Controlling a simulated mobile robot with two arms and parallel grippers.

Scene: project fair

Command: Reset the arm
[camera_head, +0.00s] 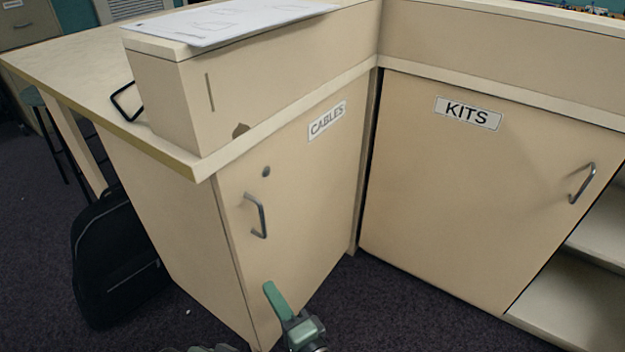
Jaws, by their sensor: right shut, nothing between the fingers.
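My right gripper (272,292) shows at the bottom middle, with its green fingers pointing up and a little left. It is shut and empty. It is in front of the lower part of the CABLES cabinet door (295,225), below that door's metal handle (257,215). I cannot tell whether it touches the door. A small grey-green piece of my own body shows at the bottom edge, left of the gripper. My left gripper is not in view.
The KITS cabinet door (460,190) is closed on the right, beside open shelves (575,300). A black bag (115,260) stands on the dark carpet at the left, near a stool (50,125). A white board (230,22) lies on the counter top.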

